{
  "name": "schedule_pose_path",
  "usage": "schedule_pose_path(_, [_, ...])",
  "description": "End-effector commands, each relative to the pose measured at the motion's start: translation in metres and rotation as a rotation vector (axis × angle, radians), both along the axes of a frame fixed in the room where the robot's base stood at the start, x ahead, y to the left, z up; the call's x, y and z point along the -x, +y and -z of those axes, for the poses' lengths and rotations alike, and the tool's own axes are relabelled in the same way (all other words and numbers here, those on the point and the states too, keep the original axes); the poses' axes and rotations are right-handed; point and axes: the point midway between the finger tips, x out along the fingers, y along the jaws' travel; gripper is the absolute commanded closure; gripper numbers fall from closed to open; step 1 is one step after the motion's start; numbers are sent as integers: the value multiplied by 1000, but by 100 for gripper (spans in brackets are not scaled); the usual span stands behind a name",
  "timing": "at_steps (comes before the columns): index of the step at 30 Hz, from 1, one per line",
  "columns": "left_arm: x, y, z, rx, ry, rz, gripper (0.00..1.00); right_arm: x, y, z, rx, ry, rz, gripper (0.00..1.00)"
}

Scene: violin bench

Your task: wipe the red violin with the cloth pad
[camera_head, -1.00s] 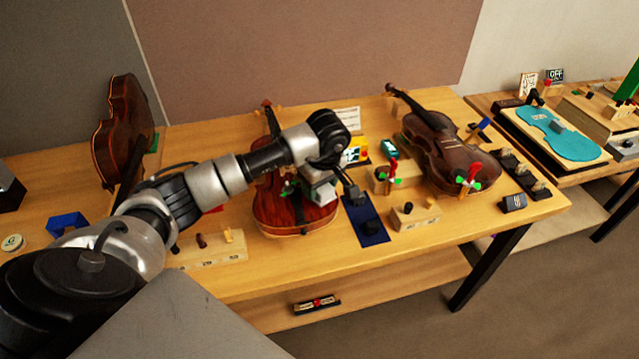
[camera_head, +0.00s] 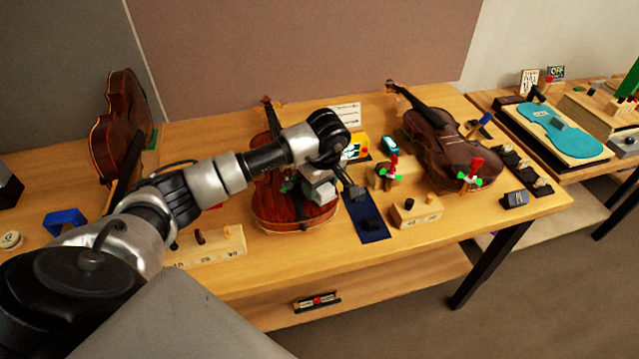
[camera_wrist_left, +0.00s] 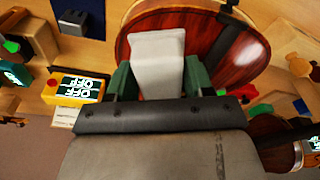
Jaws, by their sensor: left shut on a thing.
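The red violin (camera_head: 283,212) lies on the bench in the middle of the head view, partly hidden by my left arm. Its glossy red body (camera_wrist_left: 225,55) also fills the middle of the left wrist view. My left gripper (camera_head: 318,183) is over the right part of the violin's body. Its green fingers are shut on a pale grey-white cloth pad (camera_wrist_left: 158,58), which also shows in the head view (camera_head: 322,192). I cannot tell whether the pad touches the violin. My right gripper is not in view.
A dark violin (camera_head: 435,147) lies to the right, and another violin (camera_head: 121,127) stands upright at the left. A dark blue mat (camera_head: 366,219) and a wooden block (camera_head: 417,212) lie right of the red violin. A yellow box with an OFF label (camera_wrist_left: 78,87) is near the gripper.

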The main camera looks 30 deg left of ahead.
Motion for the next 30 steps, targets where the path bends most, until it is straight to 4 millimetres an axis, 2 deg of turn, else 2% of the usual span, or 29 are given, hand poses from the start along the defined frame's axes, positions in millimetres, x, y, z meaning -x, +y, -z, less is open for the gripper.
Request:
schedule_pose_path(14, [-1,2,8,0,0,-1,67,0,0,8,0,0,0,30])
schedule_pose_path(24, [-20,24,8,-2,-1,-3,67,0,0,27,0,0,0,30])
schedule_pose_path(30, [-26,33,6,-4,0,-3,67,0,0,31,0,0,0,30])
